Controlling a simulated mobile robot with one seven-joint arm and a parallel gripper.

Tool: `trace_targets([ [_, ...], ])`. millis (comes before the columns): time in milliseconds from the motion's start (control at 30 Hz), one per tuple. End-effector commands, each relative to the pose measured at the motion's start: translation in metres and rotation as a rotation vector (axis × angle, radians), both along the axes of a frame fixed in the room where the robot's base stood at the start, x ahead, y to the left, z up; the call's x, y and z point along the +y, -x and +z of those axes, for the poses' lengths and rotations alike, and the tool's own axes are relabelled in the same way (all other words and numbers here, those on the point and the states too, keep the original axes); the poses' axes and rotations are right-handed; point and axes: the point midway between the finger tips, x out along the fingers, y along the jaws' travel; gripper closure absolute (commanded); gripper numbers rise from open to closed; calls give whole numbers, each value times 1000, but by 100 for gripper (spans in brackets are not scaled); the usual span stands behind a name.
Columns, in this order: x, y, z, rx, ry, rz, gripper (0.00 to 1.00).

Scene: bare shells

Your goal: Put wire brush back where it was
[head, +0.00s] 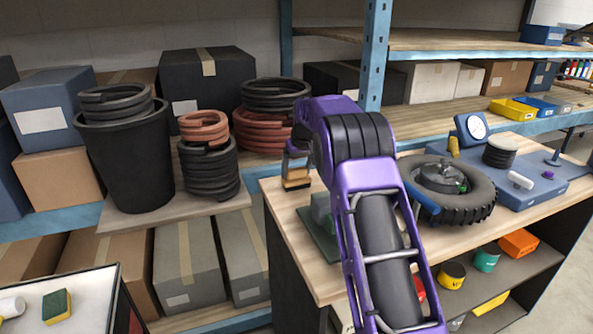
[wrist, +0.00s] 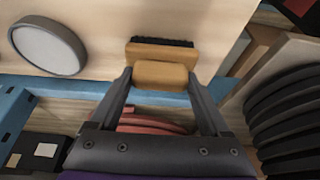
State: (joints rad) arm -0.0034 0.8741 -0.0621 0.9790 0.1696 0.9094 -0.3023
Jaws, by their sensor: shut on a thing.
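The wire brush (wrist: 161,74) has a tan wooden block with a strip of black bristles along one edge. My gripper (wrist: 160,82) is shut on its block, with one finger at each end. In the head view the brush (head: 297,183) shows just left of my purple arm, at the back left corner of the wooden workbench (head: 279,193). My gripper (head: 297,157) is partly hidden there by the arm. I cannot tell whether the brush touches the bench top.
A green block-like item (head: 318,222) stands on the bench close to my arm. A tyre (head: 468,208) lies on the bench to the right. Coiled hoses (head: 208,170) and a black bin (head: 128,155) stand left. A round grey disc (wrist: 47,46) shows in the wrist view.

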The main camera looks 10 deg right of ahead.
Motion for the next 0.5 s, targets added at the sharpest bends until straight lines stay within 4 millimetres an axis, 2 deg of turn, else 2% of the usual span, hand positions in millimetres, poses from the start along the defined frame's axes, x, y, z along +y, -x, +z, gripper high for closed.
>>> trace_targets([
  [167,0,0,-4,0,0,0,72],
  [200,0,0,-4,1,0,0,16],
  [300,0,0,-4,1,0,0,0],
  [500,0,0,-4,2,0,0,0],
])
